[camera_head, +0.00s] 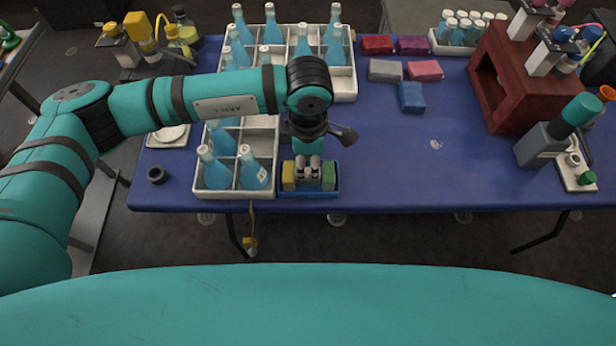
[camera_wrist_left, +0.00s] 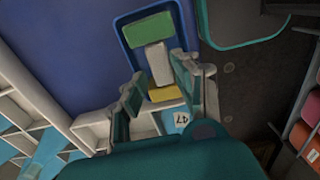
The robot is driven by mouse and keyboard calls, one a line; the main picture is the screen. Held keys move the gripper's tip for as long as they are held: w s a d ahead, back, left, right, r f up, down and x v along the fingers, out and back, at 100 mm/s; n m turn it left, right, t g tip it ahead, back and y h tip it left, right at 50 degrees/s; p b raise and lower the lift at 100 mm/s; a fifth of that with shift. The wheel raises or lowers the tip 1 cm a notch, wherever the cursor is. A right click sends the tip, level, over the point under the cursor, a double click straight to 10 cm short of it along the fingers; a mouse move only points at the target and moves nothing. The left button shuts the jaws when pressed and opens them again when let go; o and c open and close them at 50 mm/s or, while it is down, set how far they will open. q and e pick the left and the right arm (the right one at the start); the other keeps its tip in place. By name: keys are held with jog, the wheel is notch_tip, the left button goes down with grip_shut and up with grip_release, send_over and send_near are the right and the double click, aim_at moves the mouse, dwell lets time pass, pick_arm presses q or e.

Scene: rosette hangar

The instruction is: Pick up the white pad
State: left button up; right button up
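The white pad (camera_wrist_left: 158,62) lies in a small blue tray (camera_wrist_left: 124,45) between a green pad (camera_wrist_left: 150,38) and a yellow pad (camera_wrist_left: 167,94). In the head view the tray (camera_head: 309,193) sits at the table's front edge, with the yellow pad (camera_head: 288,176) on the left and the green pad (camera_head: 328,176) on the right. My left gripper (camera_head: 308,172) is above the tray and hides most of the white pad there. In the wrist view its fingers (camera_wrist_left: 159,80) are spread, one on each side of the white pad; contact cannot be told. My right gripper is out of view.
A white divided crate (camera_head: 213,192) with blue bottles stands directly left of the tray. A larger bottle crate (camera_head: 345,85) is behind. Several coloured packs, including a blue one (camera_head: 411,97), lie farther back. The blue table (camera_head: 400,175) is clear to the tray's right.

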aim_at(307, 172)
pick_arm(q)
jog(key=shift+f, duration=0.45)
notch_tip(307, 172, down, 4)
jog(key=shift+a+r+b, duration=0.1)
jog(key=shift+b, duration=0.65)
jog(key=shift+f, duration=0.45)
jog(key=shift+r, duration=0.1)
jog(key=c, duration=0.3)
jog(key=shift+c, duration=0.8)
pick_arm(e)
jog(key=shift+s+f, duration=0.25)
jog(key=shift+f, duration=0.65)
